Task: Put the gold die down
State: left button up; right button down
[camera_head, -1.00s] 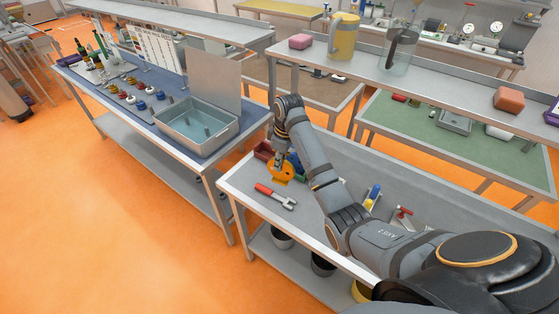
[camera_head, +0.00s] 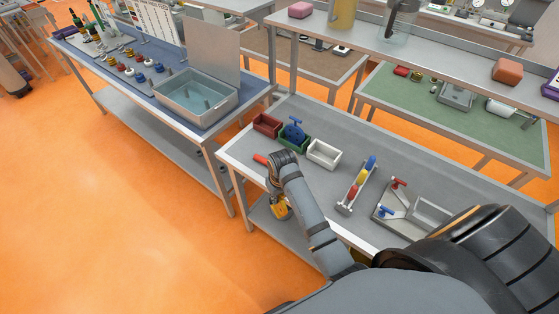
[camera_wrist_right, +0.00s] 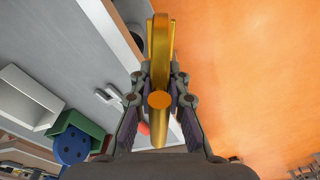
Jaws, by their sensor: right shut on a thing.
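My right gripper (camera_head: 274,187) is shut on the gold die (camera_head: 281,208) and points down at the front edge of the near grey bench (camera_head: 232,161). In the right wrist view the gold die (camera_wrist_right: 161,50) sits edge-on between the fingers (camera_wrist_right: 160,98), with bench surface on the left and orange floor on the right. I cannot tell whether the die touches anything below. My left gripper is not in view.
A red bin (camera_head: 267,124), a green bin (camera_head: 293,147) holding a blue die (camera_head: 294,132), and a white bin (camera_head: 324,153) stand on the bench. A red-handled tool (camera_head: 261,159) lies partly hidden behind my arm. A rack (camera_head: 357,185) stands farther right.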

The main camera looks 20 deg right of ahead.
aim_at(278, 218)
jog(key=shift+s+a+f+m, duration=0.45)
jog(key=shift+s+f, duration=0.25)
jog(key=shift+f, duration=0.2)
notch_tip(278, 218, down, 13)
jog(key=b, duration=1.3)
jog(key=shift+w, duration=0.25)
